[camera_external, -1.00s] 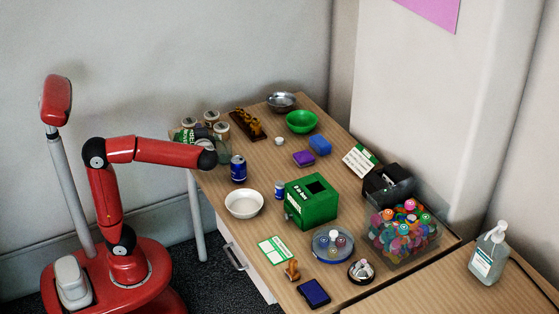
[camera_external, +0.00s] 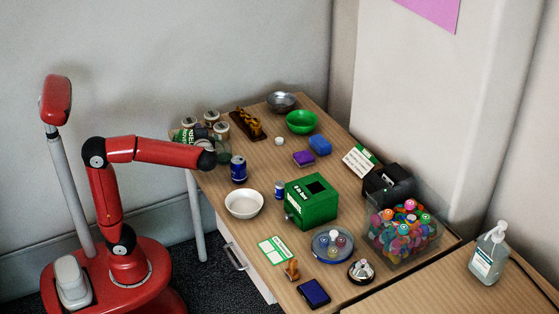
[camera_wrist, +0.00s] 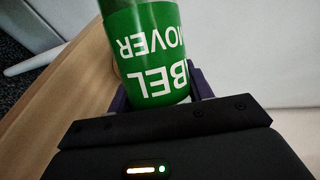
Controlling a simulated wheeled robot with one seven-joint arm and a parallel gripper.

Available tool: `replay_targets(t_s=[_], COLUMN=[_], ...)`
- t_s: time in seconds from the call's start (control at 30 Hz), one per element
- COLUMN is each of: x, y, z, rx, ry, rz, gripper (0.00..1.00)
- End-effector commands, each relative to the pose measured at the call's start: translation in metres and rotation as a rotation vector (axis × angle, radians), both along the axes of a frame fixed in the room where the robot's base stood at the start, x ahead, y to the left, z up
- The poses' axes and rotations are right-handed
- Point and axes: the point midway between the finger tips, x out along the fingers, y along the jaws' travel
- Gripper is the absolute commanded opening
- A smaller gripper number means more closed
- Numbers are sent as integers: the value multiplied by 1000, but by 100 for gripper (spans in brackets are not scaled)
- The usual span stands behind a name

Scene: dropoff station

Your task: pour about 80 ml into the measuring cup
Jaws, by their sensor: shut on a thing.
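My gripper (camera_wrist: 157,96) is shut on a bottle with a green label reading "LABEL REMOVER" (camera_wrist: 150,45). The label's letters are upside down in the wrist view. In the external view my gripper (camera_external: 204,146) is at the far left edge of the table, largely hidden behind my forearm's end. The green-labelled bottle (camera_external: 186,136) lies tilted close to level there. A clear, greenish vessel (camera_external: 223,154), perhaps the measuring cup, stands just right of it, partly hidden by my arm. Its level, and whether liquid is flowing, cannot be made out.
Several lidded jars (camera_external: 212,117) stand behind the bottle. A blue can (camera_external: 238,169) and a white bowl (camera_external: 244,204) are in front. A wooden rack (camera_external: 247,124), a green bowl (camera_external: 301,122) and a green box (camera_external: 311,205) stand farther right.

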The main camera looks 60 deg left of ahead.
Motion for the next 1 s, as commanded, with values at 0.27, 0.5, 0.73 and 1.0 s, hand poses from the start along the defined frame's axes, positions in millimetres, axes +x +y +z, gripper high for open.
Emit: replay_targets(t_s=[0.27, 0.5, 0.73, 1.0], x=[0, 0, 0, 0], y=[0, 0, 0, 0], z=[2, 2, 3, 4], rx=[7, 13, 18, 26], ry=[11, 21, 31, 42], rz=[0, 0, 0, 0], gripper=[22, 22, 22, 22])
